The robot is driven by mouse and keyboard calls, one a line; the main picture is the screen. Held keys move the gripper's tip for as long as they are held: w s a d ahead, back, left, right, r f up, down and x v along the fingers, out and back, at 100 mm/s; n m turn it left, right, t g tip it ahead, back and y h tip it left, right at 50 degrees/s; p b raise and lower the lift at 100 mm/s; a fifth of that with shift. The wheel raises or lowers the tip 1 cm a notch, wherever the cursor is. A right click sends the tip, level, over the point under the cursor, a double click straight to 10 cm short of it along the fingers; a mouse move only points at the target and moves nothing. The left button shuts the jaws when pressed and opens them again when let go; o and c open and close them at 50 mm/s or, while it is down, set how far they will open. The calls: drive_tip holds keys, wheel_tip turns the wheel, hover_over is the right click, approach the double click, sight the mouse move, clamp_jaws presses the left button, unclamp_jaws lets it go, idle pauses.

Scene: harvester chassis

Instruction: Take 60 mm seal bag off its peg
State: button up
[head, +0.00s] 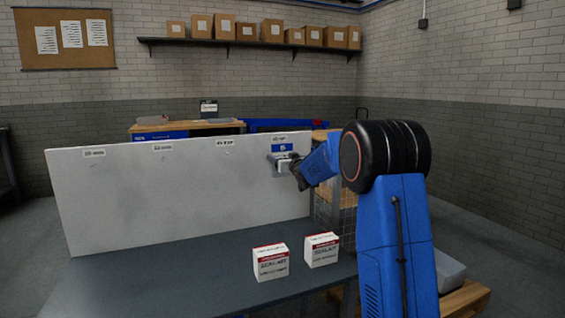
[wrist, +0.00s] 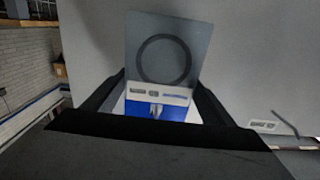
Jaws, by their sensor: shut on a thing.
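The seal bag (wrist: 163,55) is a clear grey pouch with a dark ring seal inside and a white and blue header card (wrist: 163,108). It shows in the wrist view between the dark fingers of my gripper (wrist: 155,112), which is shut on it at the header. In the head view my gripper (head: 292,163) is at the right end of the white board (head: 150,200), at the bag's blue header (head: 282,148), below the rightmost label. I cannot tell whether the header is still on its peg.
Two white and red sealant boxes (head: 271,263) (head: 322,250) stand on the grey table (head: 190,275) before the board. Other labels and small pegs on the board have no bags. A wire basket (head: 335,215) is right of the board.

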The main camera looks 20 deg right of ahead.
drive_tip(key=s, duration=2.6)
idle(0.7)
drive_tip(key=shift+r, duration=0.1)
